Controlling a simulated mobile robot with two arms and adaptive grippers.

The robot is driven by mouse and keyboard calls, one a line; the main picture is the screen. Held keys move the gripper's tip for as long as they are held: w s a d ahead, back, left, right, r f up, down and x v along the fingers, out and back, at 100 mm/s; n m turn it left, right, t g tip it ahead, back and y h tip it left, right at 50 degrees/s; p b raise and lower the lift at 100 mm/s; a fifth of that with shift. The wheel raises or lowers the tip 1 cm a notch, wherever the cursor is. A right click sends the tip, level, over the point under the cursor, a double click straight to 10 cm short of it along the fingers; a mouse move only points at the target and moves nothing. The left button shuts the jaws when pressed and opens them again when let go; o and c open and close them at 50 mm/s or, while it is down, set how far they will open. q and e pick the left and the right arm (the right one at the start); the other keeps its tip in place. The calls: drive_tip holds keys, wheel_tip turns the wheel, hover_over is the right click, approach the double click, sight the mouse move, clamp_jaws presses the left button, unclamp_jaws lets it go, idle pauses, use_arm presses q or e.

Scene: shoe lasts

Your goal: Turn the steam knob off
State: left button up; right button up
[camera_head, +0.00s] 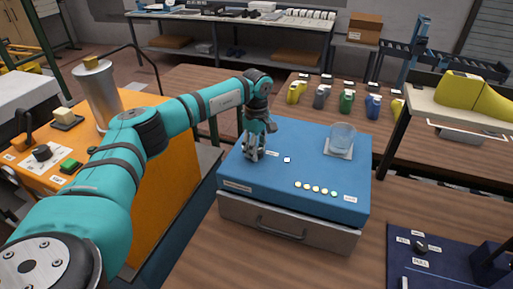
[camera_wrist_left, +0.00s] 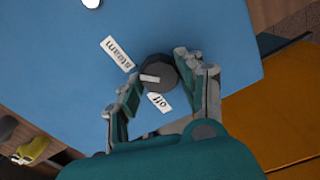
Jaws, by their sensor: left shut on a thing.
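The steam knob (camera_wrist_left: 160,70) is a dark round knob on top of the blue box (camera_head: 314,139). In the left wrist view it has a pale pointer mark facing left. A "steam" label (camera_wrist_left: 117,53) lies on one side of it and an "off" label (camera_wrist_left: 160,103) on the other; the pointer does not line up with the "off" label. My left gripper (camera_head: 253,152) reaches down onto the box's left part, its fingers on either side of the knob, shut on it. In the head view the gripper hides the knob. My right gripper is not in view.
A glass bowl (camera_head: 342,137) stands on a pale pad at the box's back right. A drawer (camera_head: 285,225) is below. Coloured shoe lasts (camera_head: 347,101) stand behind. An orange cabinet (camera_head: 160,187) is left.

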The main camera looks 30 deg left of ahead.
use_arm(q)
drive_tip(key=n+b, duration=0.1)
drive_tip(key=n, duration=0.2)
drive_tip(key=shift+n, duration=0.4)
drive_tip(key=n+b, duration=0.1)
drive_tip(key=n, duration=0.3)
drive_tip(key=shift+n, duration=0.3)
drive_tip(key=n, duration=0.4)
drive_tip(key=shift+b, duration=0.3)
drive_tip(key=n, duration=0.5)
drive_tip(key=shift+r+n, duration=0.1)
drive_tip(key=shift+n, duration=0.3)
drive_tip(key=o, duration=1.2)
drive_tip(key=shift+c, duration=0.2)
wheel_tip(320, 180, up, 12)
